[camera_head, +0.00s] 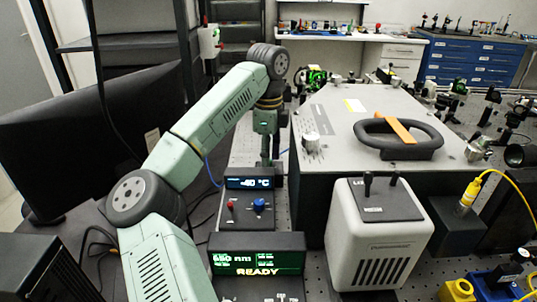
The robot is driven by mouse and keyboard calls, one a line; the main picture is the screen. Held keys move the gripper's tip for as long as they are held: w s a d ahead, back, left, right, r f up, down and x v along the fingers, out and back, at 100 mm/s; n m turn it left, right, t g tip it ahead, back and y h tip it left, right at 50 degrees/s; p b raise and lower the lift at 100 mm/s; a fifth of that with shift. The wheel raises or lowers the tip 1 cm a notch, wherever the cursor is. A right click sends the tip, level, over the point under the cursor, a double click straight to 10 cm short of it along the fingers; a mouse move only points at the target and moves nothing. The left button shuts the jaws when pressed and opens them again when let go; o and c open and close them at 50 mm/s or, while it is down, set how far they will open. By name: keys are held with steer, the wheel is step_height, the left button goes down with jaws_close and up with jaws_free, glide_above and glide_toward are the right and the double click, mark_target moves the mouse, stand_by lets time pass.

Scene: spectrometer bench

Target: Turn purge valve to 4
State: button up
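I cannot make out a part clearly marked as the purge valve or a number 4. A small control box (243,208) with a blue knob (258,204) and a red-topped switch (230,206) stands in the middle, below a display (250,183) reading about -40 °C. My arm reaches over from the lower left and bends down behind this display, beside the large grey instrument. My gripper (266,155) is at its lower end, small and partly hidden by the display. Its fingers cannot be told apart, nor whether it touches anything.
A display reading READY (257,262) stands in front. The large grey instrument (345,115) carries a black ring handle (398,150) with an orange strip. A white vented box (378,235) stands right of the displays. A black monitor (95,135) fills the left. Optics crowd the right.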

steer(key=shift+f, duration=0.25)
steer(key=shift+c, duration=0.5)
jaws_close()
